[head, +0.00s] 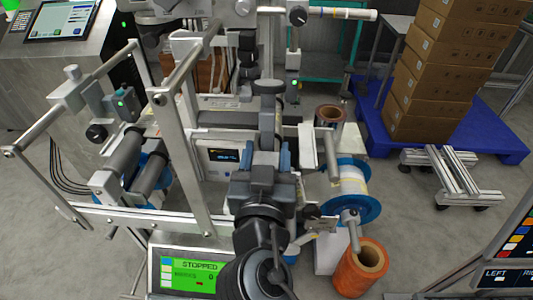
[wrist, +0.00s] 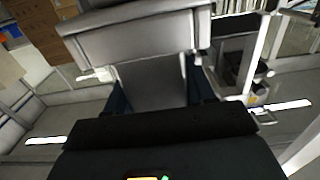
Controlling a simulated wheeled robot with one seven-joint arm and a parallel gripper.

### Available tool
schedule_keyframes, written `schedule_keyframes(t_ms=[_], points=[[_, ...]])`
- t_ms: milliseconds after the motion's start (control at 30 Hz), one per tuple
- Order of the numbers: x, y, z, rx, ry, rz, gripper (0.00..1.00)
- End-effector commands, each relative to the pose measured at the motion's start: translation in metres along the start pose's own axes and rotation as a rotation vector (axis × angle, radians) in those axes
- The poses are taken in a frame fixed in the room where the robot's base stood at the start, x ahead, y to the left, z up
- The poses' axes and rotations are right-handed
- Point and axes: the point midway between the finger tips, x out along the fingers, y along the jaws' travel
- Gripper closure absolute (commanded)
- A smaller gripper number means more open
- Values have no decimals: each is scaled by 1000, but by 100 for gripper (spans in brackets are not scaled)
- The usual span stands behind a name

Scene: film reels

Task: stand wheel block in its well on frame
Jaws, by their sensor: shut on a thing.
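My gripper (head: 266,158) is near the middle of the head view, in front of the machine. Its blue-sided fingers are shut on the wheel block (head: 267,122), a grey upright piece with a dark rounded top. In the wrist view the wheel block (wrist: 152,82) fills the space between the dark blue fingers (wrist: 155,95), with a wider grey part across its far end. The frame (head: 120,220) is the pale metal structure with rails and posts around the machine. I cannot make out the well; my arm and the block cover part of the frame.
A blue-flanged reel (head: 350,190) and an orange roll (head: 359,268) stand right of my arm. A display box (head: 222,155) is just left of the gripper. Tall posts (head: 190,150) rise at left. Stacked cartons (head: 430,80) stand on a blue pallet (head: 475,125) at back right.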

Motion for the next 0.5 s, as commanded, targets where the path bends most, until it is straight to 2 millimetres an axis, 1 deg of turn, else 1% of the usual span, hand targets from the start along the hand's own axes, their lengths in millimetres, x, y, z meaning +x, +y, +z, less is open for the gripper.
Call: schedule_keyframes(t_ms=[500], points=[[-1,0,7,1,2,0,83]])
